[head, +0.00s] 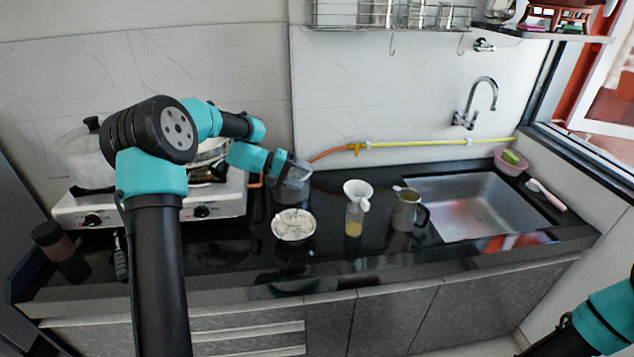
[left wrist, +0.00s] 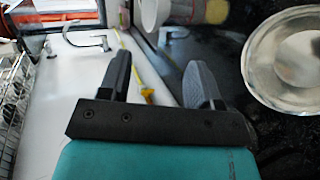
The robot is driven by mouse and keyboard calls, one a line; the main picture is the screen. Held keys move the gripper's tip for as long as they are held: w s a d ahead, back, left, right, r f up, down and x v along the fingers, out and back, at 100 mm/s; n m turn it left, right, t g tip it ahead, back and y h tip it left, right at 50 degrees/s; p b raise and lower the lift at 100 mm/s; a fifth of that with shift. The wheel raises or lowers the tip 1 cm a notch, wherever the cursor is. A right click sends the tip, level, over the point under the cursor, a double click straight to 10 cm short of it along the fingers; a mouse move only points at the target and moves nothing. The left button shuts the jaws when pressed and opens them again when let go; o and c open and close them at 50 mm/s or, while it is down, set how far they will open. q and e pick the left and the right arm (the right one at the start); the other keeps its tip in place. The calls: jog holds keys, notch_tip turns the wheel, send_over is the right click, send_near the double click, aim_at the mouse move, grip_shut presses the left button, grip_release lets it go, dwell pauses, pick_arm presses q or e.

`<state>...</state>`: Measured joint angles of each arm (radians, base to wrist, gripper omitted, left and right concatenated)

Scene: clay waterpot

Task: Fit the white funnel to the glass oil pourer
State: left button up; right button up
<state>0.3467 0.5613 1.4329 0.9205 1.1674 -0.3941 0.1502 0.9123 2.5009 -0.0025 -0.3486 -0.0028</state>
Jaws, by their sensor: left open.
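The white funnel (head: 357,190) sits at the top of the glass oil pourer (head: 354,222), which stands upright on the black counter with yellow liquid low inside. Whether the funnel is fully seated cannot be told. In the left wrist view, the funnel (left wrist: 152,14) and the pourer (left wrist: 216,11) are cut by the top edge, beyond the fingertips. My left gripper (head: 294,172) is left of the pourer, above the counter and apart from it. In the left wrist view my left gripper (left wrist: 157,76) is open and empty. My right gripper is out of view.
The sink (head: 478,207) is further right. A gas stove (head: 218,200) is at left. A yellow-orange hose (head: 430,143) runs along the wall.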

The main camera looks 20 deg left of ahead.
pick_arm(q)
jog(key=shift+v, duration=1.5)
